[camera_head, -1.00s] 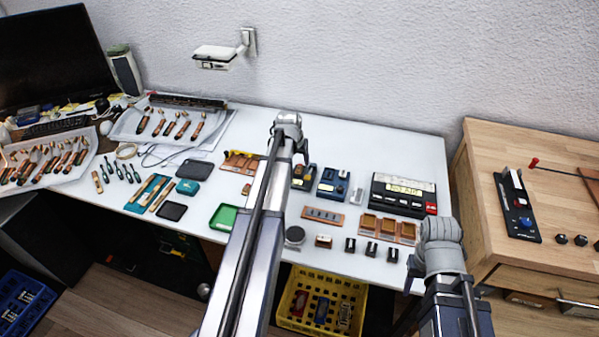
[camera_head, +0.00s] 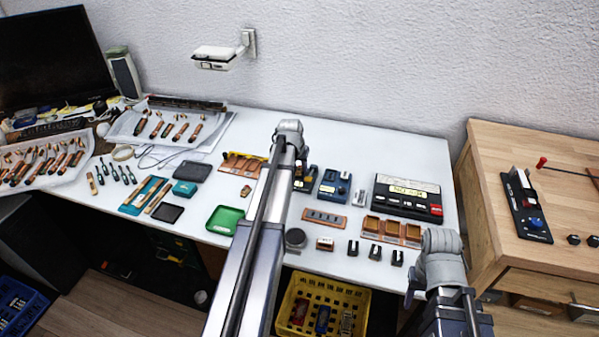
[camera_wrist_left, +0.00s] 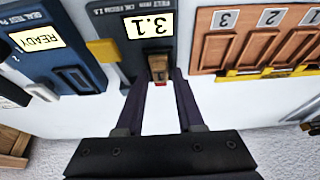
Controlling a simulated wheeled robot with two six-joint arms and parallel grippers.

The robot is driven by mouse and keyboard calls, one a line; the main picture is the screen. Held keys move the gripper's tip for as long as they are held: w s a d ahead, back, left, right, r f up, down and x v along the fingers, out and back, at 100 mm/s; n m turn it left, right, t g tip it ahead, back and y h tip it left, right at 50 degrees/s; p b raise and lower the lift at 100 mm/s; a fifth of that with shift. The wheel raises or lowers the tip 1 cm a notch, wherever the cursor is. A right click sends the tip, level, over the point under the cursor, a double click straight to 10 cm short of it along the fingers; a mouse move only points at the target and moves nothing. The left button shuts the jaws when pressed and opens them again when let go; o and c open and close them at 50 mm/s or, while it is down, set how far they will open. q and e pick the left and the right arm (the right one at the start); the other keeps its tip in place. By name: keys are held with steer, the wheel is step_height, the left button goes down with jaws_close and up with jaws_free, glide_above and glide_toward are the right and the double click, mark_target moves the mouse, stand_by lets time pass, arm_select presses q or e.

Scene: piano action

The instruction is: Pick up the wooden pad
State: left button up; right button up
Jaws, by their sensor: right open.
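The wooden pad, a small brown block with a red lower end (camera_wrist_left: 158,68), sits at the front of a dark blue device marked 3.1 (camera_wrist_left: 106,16) in the left wrist view. My left gripper (camera_wrist_left: 159,82) is open, with one finger on each side of the block and narrow gaps showing. In the head view my left forearm hides its fingers and the block. My right gripper (camera_head: 411,284) is low by the table's front right corner, mostly hidden behind its wrist.
A blue device (camera_head: 333,186) and a numbered wooden holder (camera_wrist_left: 262,40) flank the 3.1 device. A black device (camera_head: 406,198), a wooden tray (camera_head: 391,232) and several small black blocks lie right. A yellow crate (camera_head: 362,300) is below the table edge. The white tabletop's back is clear.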

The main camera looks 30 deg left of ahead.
mark_target(299, 169)
arm_select(q)
jaws_close()
steer(key=shift+r, duration=0.1)
arm_select(e)
steer(key=shift+r, duration=0.1)
arm_select(q)
step_height(299, 169, up, 10)
steer(key=p, duration=1)
arm_select(e)
step_height(299, 169, up, 10)
